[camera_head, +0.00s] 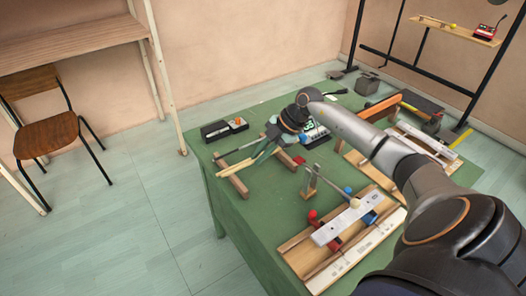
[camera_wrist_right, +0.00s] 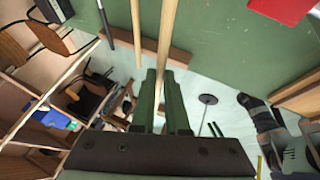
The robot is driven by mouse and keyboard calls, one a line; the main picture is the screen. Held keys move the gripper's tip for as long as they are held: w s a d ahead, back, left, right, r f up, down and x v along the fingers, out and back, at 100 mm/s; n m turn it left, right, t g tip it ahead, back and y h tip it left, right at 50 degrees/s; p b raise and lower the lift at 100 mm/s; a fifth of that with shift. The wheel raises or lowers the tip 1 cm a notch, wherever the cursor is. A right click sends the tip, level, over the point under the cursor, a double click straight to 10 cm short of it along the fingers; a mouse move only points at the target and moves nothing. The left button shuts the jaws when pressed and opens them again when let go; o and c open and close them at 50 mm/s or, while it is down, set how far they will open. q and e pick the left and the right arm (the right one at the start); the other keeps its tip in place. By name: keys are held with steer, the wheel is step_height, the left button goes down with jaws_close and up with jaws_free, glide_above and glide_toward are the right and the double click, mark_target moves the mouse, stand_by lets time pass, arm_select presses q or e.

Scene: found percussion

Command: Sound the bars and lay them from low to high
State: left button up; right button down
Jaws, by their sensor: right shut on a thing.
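My right gripper (camera_head: 264,150), with its green fingers, is over the left part of the green table. It is shut on a thin wooden stick (camera_wrist_right: 166,40); a second pale stick (camera_wrist_right: 137,45) lies beside it. The sticks lie over wooden rests (camera_head: 238,184). One silver bar (camera_head: 342,222) lies on a wooden stand (camera_head: 300,252) at the front, among red (camera_head: 312,216) and blue parts. More pale bars (camera_head: 420,146) lie on another board at the right. My left gripper is not in view.
A black box (camera_head: 215,131) stands at the table's back left. A small upright stand (camera_head: 311,184) is just behind the front bar. A wooden block (camera_head: 382,108) and tools crowd the right side. Green tabletop (camera_head: 258,210) is clear at front left.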

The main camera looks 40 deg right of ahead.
steer(key=shift+w+d+r, duration=0.1)
steer(key=shift+w+d, duration=0.05)
steer(key=shift+d, duration=0.6)
steer(key=shift+r+p, duration=0.15)
steer(key=shift+p, duration=0.3)
step_height(320, 180, down, 6)
steer(key=shift+b, duration=1.2)
steer(key=shift+f, duration=0.3)
steer(key=shift+f, duration=0.3)
